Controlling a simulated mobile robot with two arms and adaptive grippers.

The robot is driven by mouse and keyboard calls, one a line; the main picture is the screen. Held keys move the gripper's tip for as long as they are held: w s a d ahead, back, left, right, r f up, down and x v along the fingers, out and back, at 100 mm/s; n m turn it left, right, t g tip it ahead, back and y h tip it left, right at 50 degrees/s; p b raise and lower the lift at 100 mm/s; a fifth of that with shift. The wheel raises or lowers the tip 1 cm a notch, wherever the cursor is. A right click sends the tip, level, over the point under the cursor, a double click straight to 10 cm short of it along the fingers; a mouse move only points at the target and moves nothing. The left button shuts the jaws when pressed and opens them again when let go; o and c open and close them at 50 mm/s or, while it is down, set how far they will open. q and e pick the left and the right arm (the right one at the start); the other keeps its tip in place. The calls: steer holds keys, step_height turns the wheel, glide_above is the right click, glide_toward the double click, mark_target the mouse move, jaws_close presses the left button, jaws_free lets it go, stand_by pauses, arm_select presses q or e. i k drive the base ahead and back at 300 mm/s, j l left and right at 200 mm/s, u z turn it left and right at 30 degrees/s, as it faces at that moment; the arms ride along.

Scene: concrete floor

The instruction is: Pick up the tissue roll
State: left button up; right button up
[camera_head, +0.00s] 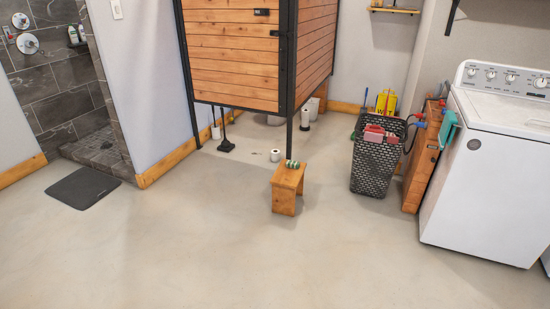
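A small white tissue roll (275,155) with a dark centre stands on the concrete floor, just behind and left of a small wooden stool (286,183). A small green and white item (293,164) lies on top of the stool; it is too small to tell what it is. Neither of my grippers shows in the head view.
A wooden stall (235,50) on black posts stands behind the roll, with a black plunger (226,145) near it. A black basket (374,167), a wooden cabinet (421,165) and a white washer (485,180) stand right. A dark mat (83,187) lies left. The front floor is clear.

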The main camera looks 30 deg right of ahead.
mark_target(275, 154)
steer(key=i+z, duration=0.1)
steer(key=z, duration=0.35)
steer(key=i+u, duration=0.1)
steer(key=i, duration=1.1)
steer(key=i+u, duration=0.1)
steer(key=i, duration=1.1)
steer(key=i+z, duration=0.1)
steer(key=i, duration=0.5)
steer(key=i+j+z, duration=0.1)
steer(key=i, duration=0.55)
steer(key=i+j, duration=0.15)
steer(key=i, duration=0.45)
steer(key=i+j+z, duration=0.15)
steer(key=i, duration=0.45)
